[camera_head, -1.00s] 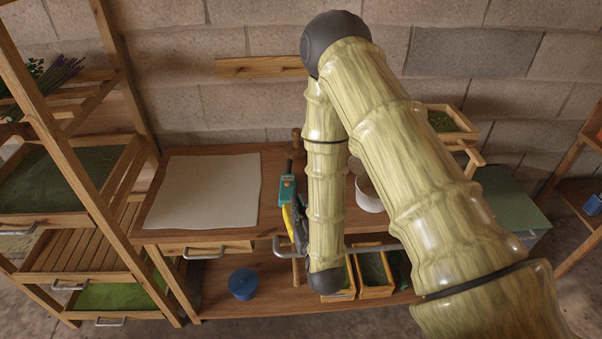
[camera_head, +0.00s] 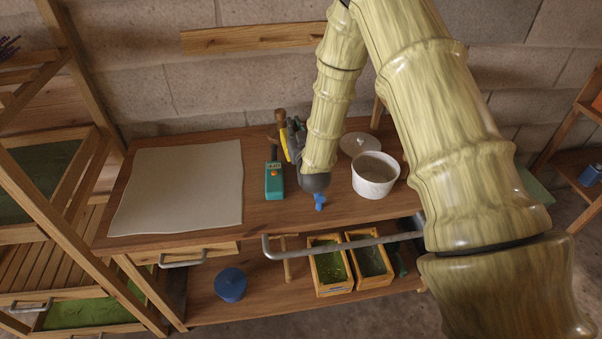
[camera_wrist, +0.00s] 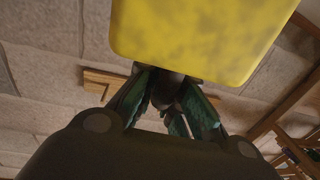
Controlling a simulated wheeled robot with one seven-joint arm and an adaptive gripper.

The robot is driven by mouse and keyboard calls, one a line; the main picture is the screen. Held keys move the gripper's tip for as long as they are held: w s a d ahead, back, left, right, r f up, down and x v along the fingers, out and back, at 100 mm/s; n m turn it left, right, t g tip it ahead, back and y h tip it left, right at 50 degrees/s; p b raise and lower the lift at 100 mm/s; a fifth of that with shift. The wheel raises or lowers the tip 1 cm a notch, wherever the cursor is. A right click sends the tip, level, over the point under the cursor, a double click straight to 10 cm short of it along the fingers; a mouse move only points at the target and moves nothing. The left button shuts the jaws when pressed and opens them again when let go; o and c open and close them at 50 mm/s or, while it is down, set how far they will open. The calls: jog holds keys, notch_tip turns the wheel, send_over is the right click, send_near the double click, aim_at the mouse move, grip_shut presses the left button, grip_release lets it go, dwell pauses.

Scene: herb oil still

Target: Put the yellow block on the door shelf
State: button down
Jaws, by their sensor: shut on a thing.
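The yellow block (camera_wrist: 200,38) fills the top middle of the wrist view, close to the camera. My gripper (camera_wrist: 168,112) is shut on it, with dark green fingers reaching up to its lower edge. In the head view a narrow strip of the yellow block (camera_head: 284,140) shows beside my dark gripper (camera_head: 295,138), over the back part of the wooden bench (camera_head: 255,219). My arm hides part of the gripper and block there. I cannot make out which surface is the door shelf.
A teal meter (camera_head: 274,181), a white pot (camera_head: 375,176) and a pale sheet (camera_head: 180,187) lie on the bench. A long grey handle bar (camera_head: 343,244) runs along the front, above wooden boxes (camera_head: 329,267). A blue lidded jar (camera_head: 230,285) stands on the lower shelf. A slatted rack stands left.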

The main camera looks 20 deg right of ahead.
jog(key=w+d+r+m+h+b, duration=0.1)
jog(key=w+d+r+h+b, duration=0.15)
jog(key=w+d+b, duration=0.45)
jog(key=shift+y, duration=0.45)
jog(key=d+f, duration=0.1)
jog(key=f, duration=0.2)
jog(key=w+d+f+b, duration=0.1)
jog(key=f, duration=0.2)
jog(key=d+f+b, duration=0.1)
jog(key=f, duration=0.2)
jog(key=shift+w+d+f, duration=0.2)
jog(key=shift+f, duration=0.05)
jog(key=shift+r, duration=0.1)
jog(key=shift+s, duration=0.1)
jog(key=shift+f+b, duration=0.2)
jog(key=shift+b, duration=0.1)
jog(key=c, duration=1.6)
grip_release()
jog(key=shift+o, duration=0.2)
jog(key=shift+r, duration=0.15)
jog(key=v, duration=0.4)
jog(key=b+v, duration=0.1)
jog(key=v, duration=0.7)
jog(key=shift+r, duration=0.25)
